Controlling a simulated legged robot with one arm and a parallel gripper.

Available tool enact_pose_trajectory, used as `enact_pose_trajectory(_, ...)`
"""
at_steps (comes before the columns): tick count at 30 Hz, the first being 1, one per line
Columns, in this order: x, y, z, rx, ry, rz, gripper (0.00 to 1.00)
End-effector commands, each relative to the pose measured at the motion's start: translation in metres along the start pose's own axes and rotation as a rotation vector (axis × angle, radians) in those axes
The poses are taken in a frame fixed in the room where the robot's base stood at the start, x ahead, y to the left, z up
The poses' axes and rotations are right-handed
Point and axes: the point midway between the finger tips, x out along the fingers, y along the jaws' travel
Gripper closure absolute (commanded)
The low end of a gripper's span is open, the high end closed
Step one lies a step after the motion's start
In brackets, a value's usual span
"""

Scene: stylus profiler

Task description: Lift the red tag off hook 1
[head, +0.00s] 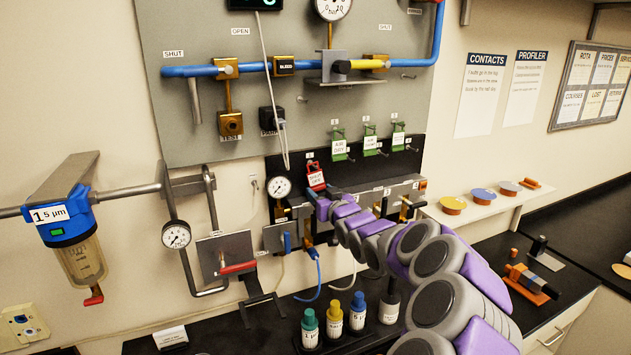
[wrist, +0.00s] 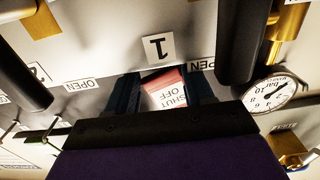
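The red tag (head: 316,180), with a white "SHUT OFF" label, hangs upright at the left end of the dark panel, under a small number plate. In the wrist view, which is upside down, the red tag (wrist: 165,90) shows between my two dark fingers, below a "1" plate (wrist: 158,47). My gripper (head: 312,196) is just below and in front of the tag in the head view; its fingers (wrist: 168,93) stand apart, one on each side of the tag. I cannot tell whether they touch it. The hook itself is hidden.
Green tags (head: 370,140) hang on hooks above and right. A pressure gauge (head: 279,187) sits close left of my gripper; it also shows in the wrist view (wrist: 275,94). Dark cylindrical parts flank my fingers. Several capped bottles (head: 334,318) stand on the bench below.

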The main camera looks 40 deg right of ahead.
Motion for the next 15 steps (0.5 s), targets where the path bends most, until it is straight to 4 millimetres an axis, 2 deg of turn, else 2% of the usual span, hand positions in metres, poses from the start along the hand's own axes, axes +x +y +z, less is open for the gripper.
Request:
enact_pose_trajectory(2,-0.0002,-0.001,-0.0006,0.0,0.001,-0.001,0.64)
enact_pose_trajectory(13,0.0008,0.0028,0.0011,0.002,0.0,0.0,0.99)
enact_pose_trajectory(15,0.0007,0.0028,0.0009,0.002,0.0,0.0,0.99)
